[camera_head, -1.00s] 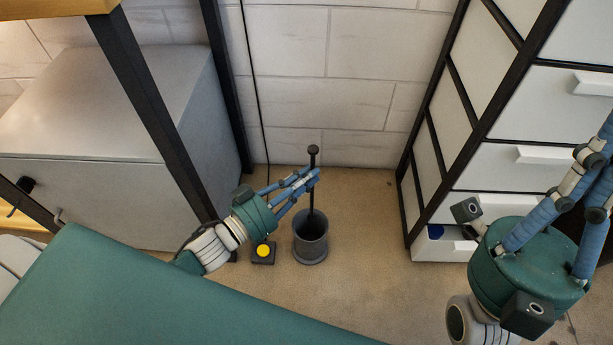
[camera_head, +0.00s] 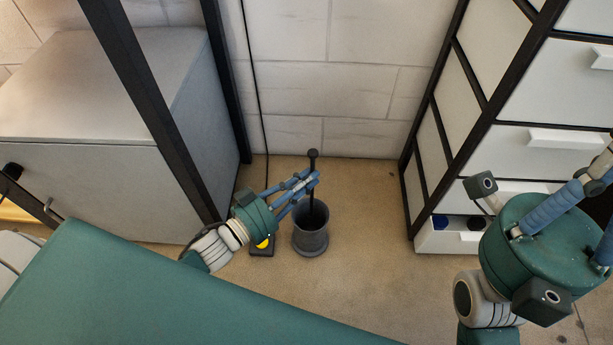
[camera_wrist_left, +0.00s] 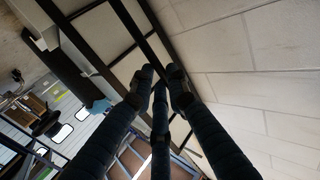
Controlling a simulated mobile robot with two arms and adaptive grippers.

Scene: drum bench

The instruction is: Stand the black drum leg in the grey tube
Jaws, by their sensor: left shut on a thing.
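The black drum leg (camera_head: 313,162) is a thin dark rod with a round knob on top, near upright in the head view. The grey tube (camera_head: 311,240) stands on the floor with its dark mouth facing up. The leg runs down into the tube's mouth; its lower end is hidden there. My left gripper (camera_head: 312,180) is shut on the leg below the knob, above the tube's rim. In the left wrist view its fingers (camera_wrist_left: 160,88) come close together; the leg is hard to make out. My right gripper (camera_head: 600,172) is at the right, its fingertips cut off by the frame edge.
A small black box (camera_head: 262,249) with a yellow button sits left of the tube, partly behind my left wrist. A grey cabinet (camera_head: 90,185) stands left. A white drawer unit (camera_head: 490,140) with a low open drawer stands right. A tiled wall (camera_head: 360,60) is behind.

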